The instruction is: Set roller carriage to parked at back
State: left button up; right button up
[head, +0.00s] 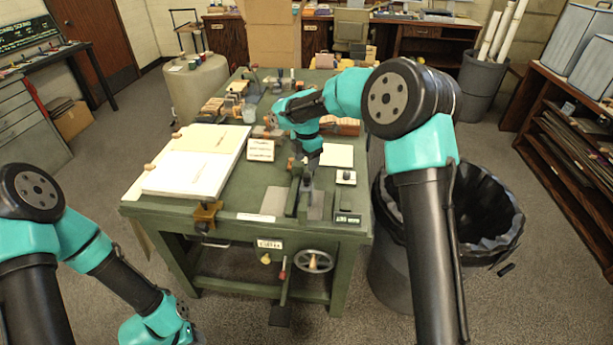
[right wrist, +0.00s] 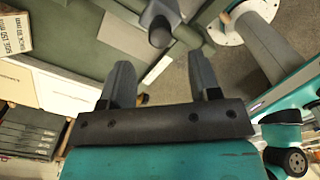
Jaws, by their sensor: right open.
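A green carriage-like assembly (head: 306,196) with an upright post stands near the front right of the green bench; I take it for the roller carriage. My right gripper (right wrist: 160,62) is open and empty, its two dark fingers apart. In the right wrist view a dark rounded knob (right wrist: 160,32) stands just ahead of the gap between the fingertips, not gripped. In the head view my right arm hides much of the gripper, above the back of the assembly. My left arm hangs low at the left, with its gripper outside the picture.
Small cards (head: 261,150) and a pale sheet (head: 337,155) lie near the carriage. Jars and blocks crowd the back. A handwheel (head: 314,260) is below the front edge. A lined bin (head: 490,228) stands right.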

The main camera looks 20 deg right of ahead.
aim_at(307, 174)
notch_tip(307, 174, down, 7)
jog(key=shift+r, duration=0.1)
jog(key=shift+c, duration=0.3)
grip_shut()
dwell(0.5)
